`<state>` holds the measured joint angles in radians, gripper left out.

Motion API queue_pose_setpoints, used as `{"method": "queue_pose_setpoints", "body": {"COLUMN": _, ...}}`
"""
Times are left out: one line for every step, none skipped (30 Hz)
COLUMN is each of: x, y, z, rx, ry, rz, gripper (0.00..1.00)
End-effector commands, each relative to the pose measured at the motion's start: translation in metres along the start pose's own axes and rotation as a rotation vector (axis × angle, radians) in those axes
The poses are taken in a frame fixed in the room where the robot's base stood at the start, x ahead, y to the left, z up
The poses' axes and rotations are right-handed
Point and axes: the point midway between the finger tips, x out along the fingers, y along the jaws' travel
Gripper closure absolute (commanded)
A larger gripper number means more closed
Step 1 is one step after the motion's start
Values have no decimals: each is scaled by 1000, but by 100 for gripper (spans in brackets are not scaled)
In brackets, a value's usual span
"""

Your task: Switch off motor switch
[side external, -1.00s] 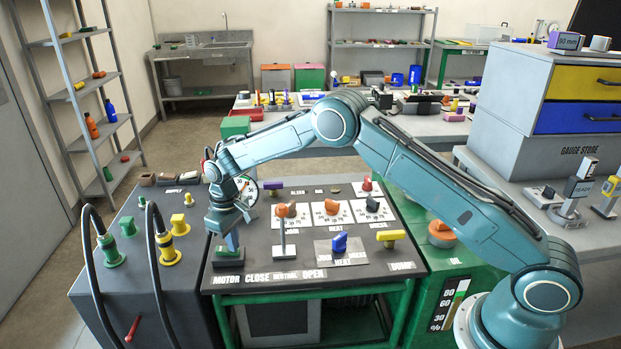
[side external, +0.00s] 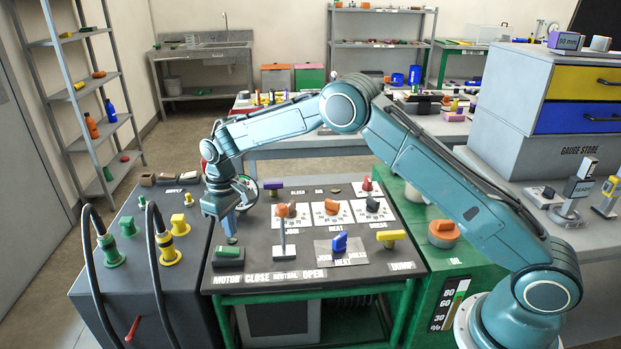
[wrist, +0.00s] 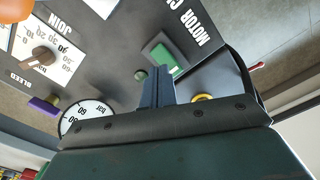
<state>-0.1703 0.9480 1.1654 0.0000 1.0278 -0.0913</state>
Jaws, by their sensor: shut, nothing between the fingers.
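The motor switch is a green rocker in a dark housing (side external: 227,253), above the MOTOR label at the panel's front left corner. In the wrist view the green rocker (wrist: 165,57) lies just beyond my fingertips, partly covered by them. I cannot tell for sure which way it is tilted. My gripper (side external: 229,233) is shut and empty, pointing down just behind and above the switch. Its closed fingers also show in the wrist view (wrist: 158,72).
A tall lever (side external: 282,238) stands right of the switch, above the CLOSE, NEUTRAL and OPEN labels. A pressure gauge (wrist: 86,120), dials with knobs, a blue knob (side external: 340,242) and a yellow handle (side external: 391,235) share the panel. Hoses with yellow (side external: 168,252) and green connectors stand left.

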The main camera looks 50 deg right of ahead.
Motion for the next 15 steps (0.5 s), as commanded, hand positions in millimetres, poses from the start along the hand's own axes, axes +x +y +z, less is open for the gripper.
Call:
{"method": "queue_pose_setpoints", "body": {"x": -3, "y": 0, "z": 0, "rx": 0, "ry": 1, "rz": 0, "gripper": 100}}
{"method": "queue_pose_setpoints", "body": {"x": -5, "y": 0, "z": 0, "rx": 0, "ry": 1, "rz": 0, "gripper": 100}}
{"method": "queue_pose_setpoints", "body": {"x": -7, "y": 0, "z": 0, "rx": 0, "ry": 1, "rz": 0, "gripper": 100}}
{"method": "queue_pose_setpoints", "body": {"x": -9, "y": 0, "z": 0, "rx": 0, "ry": 0, "rz": 0, "gripper": 100}}
{"method": "queue_pose_setpoints", "body": {"x": -11, "y": 0, "z": 0, "rx": 0, "ry": 0, "rz": 0, "gripper": 100}}
{"method": "queue_pose_setpoints", "body": {"x": -13, "y": 0, "z": 0, "rx": 0, "ry": 1, "rz": 0, "gripper": 100}}
{"method": "queue_pose_setpoints", "body": {"x": -15, "y": 0, "z": 0, "rx": 0, "ry": 1, "rz": 0, "gripper": 100}}
{"method": "queue_pose_setpoints", "body": {"x": -16, "y": 0, "z": 0, "rx": 0, "ry": 1, "rz": 0, "gripper": 100}}
{"method": "queue_pose_setpoints", "body": {"x": -18, "y": 0, "z": 0, "rx": 0, "ry": 1, "rz": 0, "gripper": 100}}
{"method": "queue_pose_setpoints", "body": {"x": -19, "y": 0, "z": 0, "rx": 0, "ry": 1, "rz": 0, "gripper": 100}}
{"method": "queue_pose_setpoints", "body": {"x": -20, "y": 0, "z": 0, "rx": 0, "ry": 1, "rz": 0, "gripper": 100}}
{"method": "queue_pose_setpoints", "body": {"x": -21, "y": 0, "z": 0, "rx": 0, "ry": 0, "rz": 0, "gripper": 100}}
{"method": "queue_pose_setpoints", "body": {"x": -21, "y": 0, "z": 0, "rx": 0, "ry": 0, "rz": 0, "gripper": 100}}
{"method": "queue_pose_setpoints", "body": {"x": -21, "y": 0, "z": 0, "rx": 0, "ry": 0, "rz": 0, "gripper": 100}}
{"method": "queue_pose_setpoints", "body": {"x": -22, "y": 0, "z": 0, "rx": 0, "ry": -1, "rz": 0, "gripper": 100}}
